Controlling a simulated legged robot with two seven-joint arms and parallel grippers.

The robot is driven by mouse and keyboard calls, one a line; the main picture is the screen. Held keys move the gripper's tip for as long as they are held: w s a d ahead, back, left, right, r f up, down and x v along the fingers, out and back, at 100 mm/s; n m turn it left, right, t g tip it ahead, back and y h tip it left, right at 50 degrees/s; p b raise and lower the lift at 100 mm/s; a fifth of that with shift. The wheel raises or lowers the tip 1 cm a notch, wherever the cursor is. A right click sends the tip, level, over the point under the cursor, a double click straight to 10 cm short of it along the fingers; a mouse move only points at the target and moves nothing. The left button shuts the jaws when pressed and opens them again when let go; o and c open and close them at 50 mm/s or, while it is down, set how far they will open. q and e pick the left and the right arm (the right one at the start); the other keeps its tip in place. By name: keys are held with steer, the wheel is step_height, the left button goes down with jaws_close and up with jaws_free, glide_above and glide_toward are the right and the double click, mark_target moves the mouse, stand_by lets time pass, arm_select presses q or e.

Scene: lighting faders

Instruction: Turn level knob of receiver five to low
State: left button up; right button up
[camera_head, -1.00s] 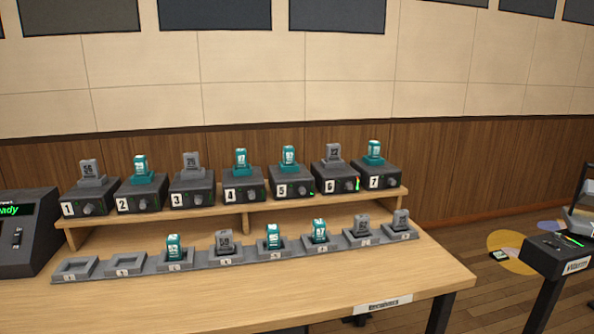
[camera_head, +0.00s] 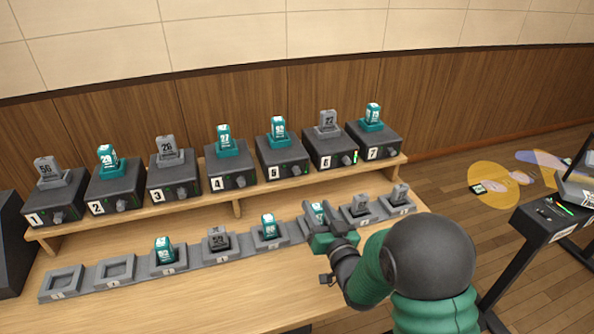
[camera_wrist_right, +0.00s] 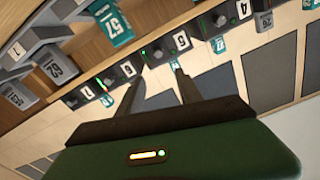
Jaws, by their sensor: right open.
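Receiver five (camera_head: 285,157) is a dark box on the raised wooden shelf, labelled 5, with a teal pack on top. Its level knob (camera_head: 297,170) is at the front, right of the label; the knob's pointer is too small to read. The wrist view shows the same knob (camera_wrist_right: 157,54), inverted, beyond the fingers. My right gripper (camera_head: 325,226) is open and empty, in front of and below the shelf, over the lower row and apart from the knob. Its dark fingers (camera_wrist_right: 160,86) show spread in the wrist view. My left gripper is out of view.
Receivers six (camera_head: 330,152) and four (camera_head: 230,168) flank receiver five. A lower row of grey cradles (camera_head: 190,258) holds several packs; two left cradles are empty. My right gripper partly covers the row's pack 57 (camera_head: 316,209). The front left tabletop is clear.

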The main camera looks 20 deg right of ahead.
mark_target(298, 174)
steer(key=w, duration=1.5)
steer(key=shift+w+a+f+b, duration=0.25)
steer(key=shift+f+b, duration=0.05)
steer(key=shift+f, duration=0.05)
steer(key=shift+c, duration=0.9)
jaws_close()
